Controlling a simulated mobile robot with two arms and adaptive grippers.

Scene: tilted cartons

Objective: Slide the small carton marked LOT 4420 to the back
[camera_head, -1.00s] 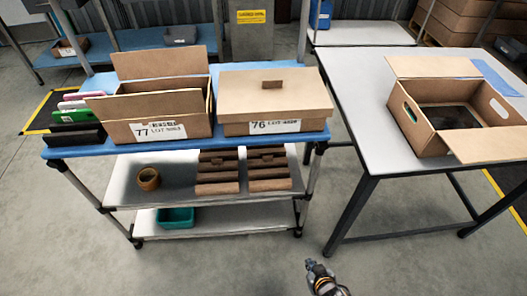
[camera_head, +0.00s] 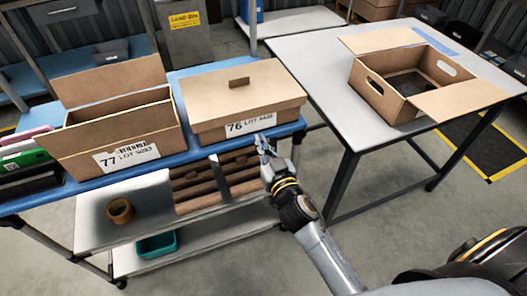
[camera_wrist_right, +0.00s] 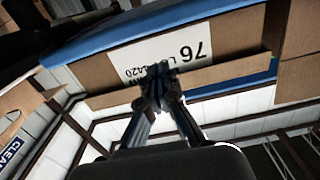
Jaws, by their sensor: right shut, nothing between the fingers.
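The carton marked 76 LOT 4420 (camera_head: 246,90) is a closed brown box with a lid and a small tab on top. It sits on the blue top of the cart (camera_head: 190,158), near its right end. Its white label faces me, and shows upside down in the right wrist view (camera_wrist_right: 190,52). My right gripper (camera_head: 262,142) is shut and empty at the carton's front face, near the label's lower right. In the wrist view its fingertips (camera_wrist_right: 157,78) overlap the label's edge; I cannot tell whether they touch. My left gripper is not in view.
An open carton marked 77 (camera_head: 125,130) stands close to the left. Colored folders or boxes (camera_head: 25,160) are at the far left. A grey table (camera_head: 320,65) to the right holds an open carton (camera_head: 375,100). A lower shelf holds brown blocks (camera_head: 200,190) and a tape roll (camera_head: 120,211).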

